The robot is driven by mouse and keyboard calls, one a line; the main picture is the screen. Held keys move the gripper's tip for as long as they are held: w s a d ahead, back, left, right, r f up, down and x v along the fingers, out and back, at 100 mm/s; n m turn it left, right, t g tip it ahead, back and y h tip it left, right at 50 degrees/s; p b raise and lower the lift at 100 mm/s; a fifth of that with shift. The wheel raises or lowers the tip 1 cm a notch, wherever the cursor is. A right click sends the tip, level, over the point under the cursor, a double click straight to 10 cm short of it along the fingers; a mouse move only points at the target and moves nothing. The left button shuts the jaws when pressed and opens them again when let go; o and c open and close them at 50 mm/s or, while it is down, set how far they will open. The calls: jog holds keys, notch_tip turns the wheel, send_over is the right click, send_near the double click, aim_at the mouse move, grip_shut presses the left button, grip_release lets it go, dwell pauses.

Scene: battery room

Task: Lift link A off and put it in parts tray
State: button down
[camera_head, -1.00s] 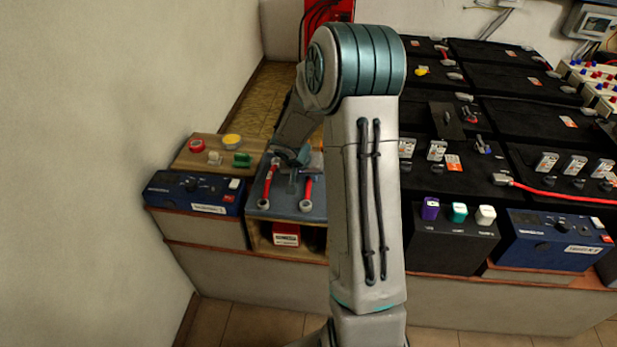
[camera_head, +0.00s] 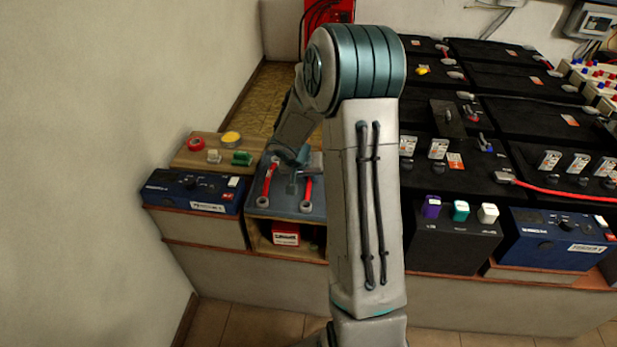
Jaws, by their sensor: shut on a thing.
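Two red links with pale ring ends lie on a blue-grey tray top (camera_head: 285,208) at the lower left centre. The left red link (camera_head: 267,184) shows nearly whole. The right red link (camera_head: 308,188) is partly hidden behind my arm. No letters can be read on them, so I cannot tell which is link A. My gripper (camera_head: 292,178) is low over the tray top, between the links and close to the left one's upper end. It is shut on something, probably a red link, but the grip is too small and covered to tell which.
A blue instrument box (camera_head: 192,190) stands left of the tray. Behind it a wooden board (camera_head: 222,146) carries red, yellow, white and green pieces. Black batteries (camera_head: 455,195) with terminals and a red cable (camera_head: 555,191) fill the right. My arm hides the middle.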

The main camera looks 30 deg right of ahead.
jog(key=shift+f, duration=0.1)
dwell(0.3)
jog(key=c, duration=0.9)
grip_release()
jog(key=shift+c, duration=0.2)
jog(key=shift+r+p, duration=2.4)
jog(key=shift+r, duration=1.6)
